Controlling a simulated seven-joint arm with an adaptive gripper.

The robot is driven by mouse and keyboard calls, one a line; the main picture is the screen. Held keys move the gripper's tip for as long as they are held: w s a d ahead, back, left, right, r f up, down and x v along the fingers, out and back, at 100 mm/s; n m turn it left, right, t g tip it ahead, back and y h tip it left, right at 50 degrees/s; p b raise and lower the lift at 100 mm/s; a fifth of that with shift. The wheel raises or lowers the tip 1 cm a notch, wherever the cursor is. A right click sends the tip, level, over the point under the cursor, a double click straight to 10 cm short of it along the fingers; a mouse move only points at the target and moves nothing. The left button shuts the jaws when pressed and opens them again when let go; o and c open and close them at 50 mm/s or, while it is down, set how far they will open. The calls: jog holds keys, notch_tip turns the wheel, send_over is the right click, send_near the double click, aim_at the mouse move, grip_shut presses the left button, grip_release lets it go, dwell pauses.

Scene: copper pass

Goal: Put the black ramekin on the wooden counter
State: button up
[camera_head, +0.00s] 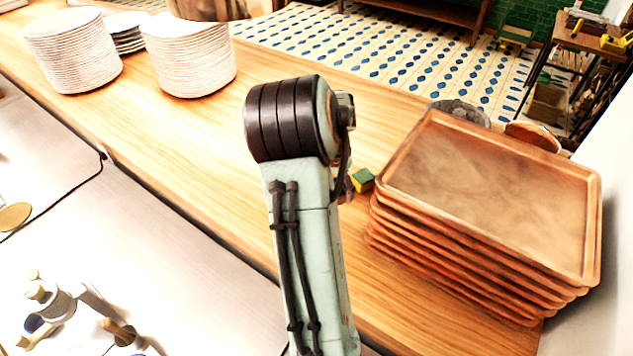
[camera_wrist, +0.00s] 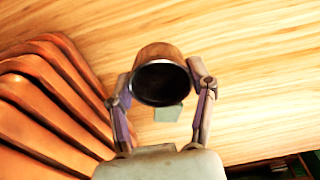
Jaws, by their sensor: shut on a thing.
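The black ramekin (camera_wrist: 160,84) sits between the two fingers of my gripper (camera_wrist: 166,86) in the wrist view. Its dark opening faces the camera and its outer side looks brownish. My gripper is shut on it. The wooden counter (camera_head: 205,125) runs across the head view, and its planks (camera_wrist: 255,75) fill the background behind the ramekin in the wrist view. I cannot tell whether the ramekin touches the counter or is held above it. In the head view my arm hides the gripper and the ramekin.
A stack of brown trays (camera_head: 490,195) stands to the right, and its edges (camera_wrist: 45,90) lie left of my gripper in the wrist view. A green and yellow sponge (camera_head: 362,180) lies beside my arm. White plate stacks (camera_head: 190,55) stand far left. The counter between is clear.

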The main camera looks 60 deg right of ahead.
jog(key=shift+w+d+f, duration=0.2)
jog(key=shift+d+f, duration=0.2)
jog(key=shift+f, duration=0.15)
jog(key=shift+w+d+f, duration=0.1)
jog(key=shift+f, duration=1.55)
jog(key=shift+f, duration=0.15)
jog(key=o, duration=1.2)
jog(key=shift+c, duration=0.2)
